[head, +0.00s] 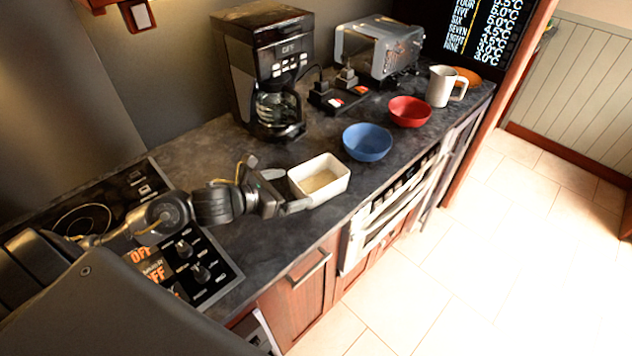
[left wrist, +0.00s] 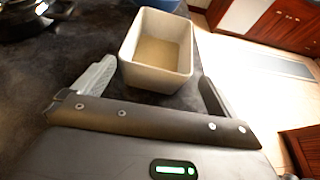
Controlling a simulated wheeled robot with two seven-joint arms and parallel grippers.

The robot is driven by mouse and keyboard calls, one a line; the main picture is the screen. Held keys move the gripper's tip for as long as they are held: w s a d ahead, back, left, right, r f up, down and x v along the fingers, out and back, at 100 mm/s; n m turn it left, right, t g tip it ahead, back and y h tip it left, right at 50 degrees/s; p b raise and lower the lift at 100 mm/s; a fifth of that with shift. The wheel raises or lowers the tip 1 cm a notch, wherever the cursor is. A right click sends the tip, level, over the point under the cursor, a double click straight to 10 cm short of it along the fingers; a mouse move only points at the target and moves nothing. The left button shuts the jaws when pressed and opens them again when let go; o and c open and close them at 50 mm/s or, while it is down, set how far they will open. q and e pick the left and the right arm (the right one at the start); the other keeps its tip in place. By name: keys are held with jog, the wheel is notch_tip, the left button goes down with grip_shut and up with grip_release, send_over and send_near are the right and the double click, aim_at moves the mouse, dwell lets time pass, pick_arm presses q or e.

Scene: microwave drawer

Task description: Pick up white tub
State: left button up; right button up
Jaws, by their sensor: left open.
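The white tub (head: 334,187) is a rectangular open container standing upright on the dark countertop, near its front edge. It looks empty apart from its tan-looking inner floor. My left gripper (head: 285,189) is just to the left of the tub in the head view, low over the counter. In the left wrist view the tub (left wrist: 127,72) lies ahead, with its near end close to the gap between the open fingers of my left gripper (left wrist: 152,88). I cannot tell whether a finger touches it. My right gripper is not in view.
A blue bowl (head: 367,142) stands just right of the tub, with a red bowl (head: 409,111) and a white pitcher (head: 440,87) beyond. A coffee maker (head: 262,65) stands behind. The stove's control panel (head: 190,262) is at left. The counter's front edge is close.

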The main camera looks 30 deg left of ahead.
aim_at(309, 183)
pick_arm(q)
jog(key=shift+w+d+f, duration=0.2)
jog(key=shift+w+d, duration=0.1)
jog(key=shift+w, duration=0.25)
jog(key=shift+w+d+f, duration=0.1)
jog(key=shift+w+f, duration=0.05)
jog(key=shift+w, duration=0.05)
jog(key=shift+w+d+p, duration=0.1)
jog(key=shift+w+p, duration=0.2)
jog(key=shift+p, duration=0.25)
jog(key=p+x, duration=0.1)
jog(key=x, duration=0.2)
jog(key=shift+w+f+p, duration=0.2)
jog(key=shift+w+p, duration=0.15)
jog(key=shift+p, duration=0.05)
jog(key=shift+w+d+f, duration=0.2)
jog(key=shift+w+f, duration=0.05)
jog(key=shift+w, duration=0.1)
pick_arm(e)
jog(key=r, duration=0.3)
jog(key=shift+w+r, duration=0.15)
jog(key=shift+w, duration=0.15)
pick_arm(q)
jog(key=shift+s, duration=0.1)
jog(key=c, duration=0.6)
jog(key=shift+c, duration=0.2)
